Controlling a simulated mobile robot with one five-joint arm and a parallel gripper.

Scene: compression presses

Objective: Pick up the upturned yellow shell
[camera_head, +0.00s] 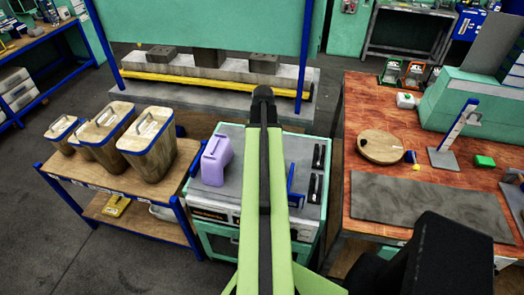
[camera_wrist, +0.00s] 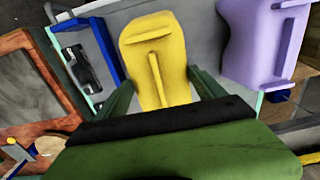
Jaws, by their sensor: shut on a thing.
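The yellow shell (camera_wrist: 157,40) shows in the wrist view, with a raised ridge along its middle facing the camera. My gripper (camera_wrist: 160,88) has one green finger on each side of the shell's near part and is shut on it. The grey worktop lies behind the shell; whether the shell touches it I cannot tell. In the head view my green arm covers the middle of the press cabinet's top (camera_head: 283,150), and the shell and gripper are hidden there.
A lilac container (camera_head: 216,160) stands left of my arm and close to the shell in the wrist view (camera_wrist: 262,48). A blue bracket (camera_head: 294,187) is on the right. Wooden bins (camera_head: 147,145) stand on the left bench. A wooden table (camera_head: 350,150) is at right.

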